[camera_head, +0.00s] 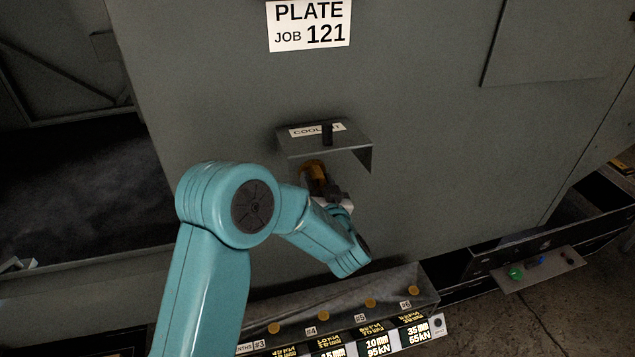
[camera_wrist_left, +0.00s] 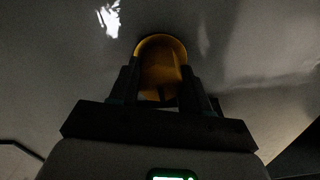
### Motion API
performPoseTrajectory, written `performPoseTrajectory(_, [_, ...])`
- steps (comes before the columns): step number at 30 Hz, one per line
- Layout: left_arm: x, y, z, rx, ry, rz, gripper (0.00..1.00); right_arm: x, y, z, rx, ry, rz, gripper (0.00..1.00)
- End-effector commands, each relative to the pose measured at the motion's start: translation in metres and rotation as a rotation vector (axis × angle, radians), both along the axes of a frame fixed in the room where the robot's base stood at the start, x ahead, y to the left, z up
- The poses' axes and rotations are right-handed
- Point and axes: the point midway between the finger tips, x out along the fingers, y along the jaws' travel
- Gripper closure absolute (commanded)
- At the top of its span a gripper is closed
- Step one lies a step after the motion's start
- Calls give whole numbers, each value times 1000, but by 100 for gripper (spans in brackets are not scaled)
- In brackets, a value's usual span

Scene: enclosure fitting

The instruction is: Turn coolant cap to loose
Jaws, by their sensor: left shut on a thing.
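The coolant cap (camera_head: 314,168) is orange-yellow and sits on the grey machine front, under a small grey hood (camera_head: 352,139) labelled COOLANT. My left gripper (camera_head: 321,184) reaches up to it from below and is shut on it. In the left wrist view the cap (camera_wrist_left: 161,66) shows as a rounded yellow shape between the two dark fingers of the gripper (camera_wrist_left: 162,88). The fingers and arm hide part of the cap, and any mark on its turning position cannot be seen. My right gripper is not in view.
A PLATE JOB 121 sign (camera_head: 309,24) is above the hood. A tray (camera_head: 425,283) with several round brass-coloured pieces and numbered labels runs below. A small control panel with green and blue buttons (camera_head: 541,262) is at the right. The hood's side walls are close around the gripper.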

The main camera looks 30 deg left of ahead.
Motion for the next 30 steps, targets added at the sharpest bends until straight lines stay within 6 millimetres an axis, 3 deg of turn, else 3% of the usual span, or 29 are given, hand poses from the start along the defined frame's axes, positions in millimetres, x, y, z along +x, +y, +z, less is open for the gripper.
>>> performPoseTrajectory(11, [0,-1,-2,-96,-124,-3,84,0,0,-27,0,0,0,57])
performPoseTrajectory(30, [-1,1,-2,-483,-582,-3,84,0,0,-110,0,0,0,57])
